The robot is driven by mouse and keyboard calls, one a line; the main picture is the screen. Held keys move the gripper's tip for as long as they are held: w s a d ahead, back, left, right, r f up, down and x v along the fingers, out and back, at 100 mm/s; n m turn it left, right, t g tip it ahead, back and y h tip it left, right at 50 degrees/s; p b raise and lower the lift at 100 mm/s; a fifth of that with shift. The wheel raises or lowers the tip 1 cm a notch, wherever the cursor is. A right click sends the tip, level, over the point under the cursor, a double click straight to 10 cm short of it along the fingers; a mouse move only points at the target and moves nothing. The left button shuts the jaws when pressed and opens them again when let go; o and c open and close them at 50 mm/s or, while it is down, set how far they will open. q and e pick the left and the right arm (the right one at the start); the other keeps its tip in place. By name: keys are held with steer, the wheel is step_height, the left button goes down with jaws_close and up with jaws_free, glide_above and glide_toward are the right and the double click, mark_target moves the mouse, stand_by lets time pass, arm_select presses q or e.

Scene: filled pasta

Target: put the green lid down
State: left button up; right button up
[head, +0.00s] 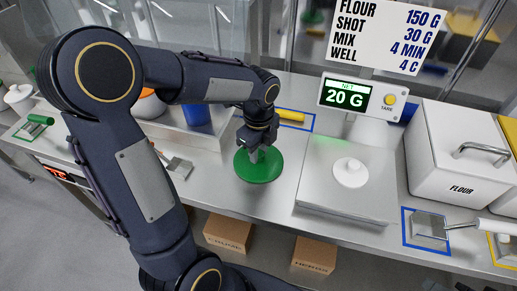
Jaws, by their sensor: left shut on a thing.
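The round green lid (259,167) is at the steel counter, left of the scale. My left gripper (256,150) is above the lid's middle, pointing down, and is shut on its knob, which the fingers mostly hide. The lid looks level. I cannot tell whether it touches the counter or hangs just above it. My right gripper does not show.
A scale (347,180) with a white round piece on it stands right of the lid; its display (345,96) reads 20 G. A white flour bin (459,152) stands farther right. A yellow-handled tool (290,116) lies behind the lid. The counter's front edge is close.

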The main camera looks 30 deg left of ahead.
arm_select(q)
steer(key=o, duration=0.5)
steer(key=shift+f, duration=0.15)
steer(key=o, duration=0.4)
steer(key=shift+o, duration=0.2)
step_height(320, 180, up, 12)
steer(key=s+d+f+n+t+h, duration=0.2)
steer(key=s+n, duration=0.6)
steer(key=n, duration=0.2)
steer(key=s+d+f+n+t+h, duration=0.1)
steer(key=s+d+f+n+t, duration=0.1)
steer(key=s+n, duration=0.7)
steer(key=n+t, duration=0.1)
steer(key=n, duration=0.1)
steer(key=shift+n+t+h+p, duration=0.3)
steer(key=shift+h, duration=0.1)
